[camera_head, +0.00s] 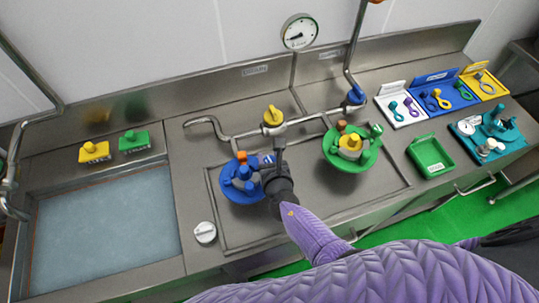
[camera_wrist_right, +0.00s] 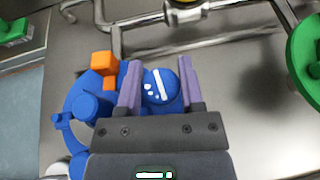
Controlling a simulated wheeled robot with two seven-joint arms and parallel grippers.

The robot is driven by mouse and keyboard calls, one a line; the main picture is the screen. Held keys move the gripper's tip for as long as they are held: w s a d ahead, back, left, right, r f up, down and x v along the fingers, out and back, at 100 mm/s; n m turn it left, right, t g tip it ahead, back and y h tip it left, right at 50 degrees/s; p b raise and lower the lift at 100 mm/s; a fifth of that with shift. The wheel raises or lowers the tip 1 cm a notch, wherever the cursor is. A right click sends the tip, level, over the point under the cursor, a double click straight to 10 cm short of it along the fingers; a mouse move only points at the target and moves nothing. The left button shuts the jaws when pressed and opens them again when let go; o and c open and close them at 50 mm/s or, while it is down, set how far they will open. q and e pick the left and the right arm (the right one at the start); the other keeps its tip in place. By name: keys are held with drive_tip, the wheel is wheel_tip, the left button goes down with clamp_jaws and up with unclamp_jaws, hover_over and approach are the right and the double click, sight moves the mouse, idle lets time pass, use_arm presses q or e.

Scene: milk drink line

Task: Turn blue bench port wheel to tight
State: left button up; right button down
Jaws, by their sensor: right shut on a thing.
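The blue bench port (camera_head: 232,190) is a round blue unit on the steel bench, with an orange block (camera_head: 241,156) on it. Its blue wheel (camera_wrist_right: 153,86) has white marks and sits between the two purple fingers of my right gripper (camera_wrist_right: 160,80) in the wrist view. The gripper is shut on this wheel. In the head view my right gripper (camera_head: 272,168) reaches in over the right side of the port and partly hides it. The wheel's exact angle is hard to read. My left gripper is not in view.
A green port (camera_head: 335,160) stands to the right. A pipe with a yellow valve (camera_head: 273,117) and a blue valve (camera_head: 356,96) runs behind. A white knob (camera_head: 205,232) is at the front left. A water-filled sink (camera_head: 105,225) is at left, a green tray (camera_head: 430,155) at right.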

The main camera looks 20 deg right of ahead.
idle(0.5)
drive_tip(key=shift+c, duration=1.1)
unclamp_jaws()
drive_tip(key=shift+r, duration=0.1)
drive_tip(key=p+v, duration=0.4)
drive_tip(key=v, duration=0.6)
drive_tip(key=shift+w+a, duration=0.1)
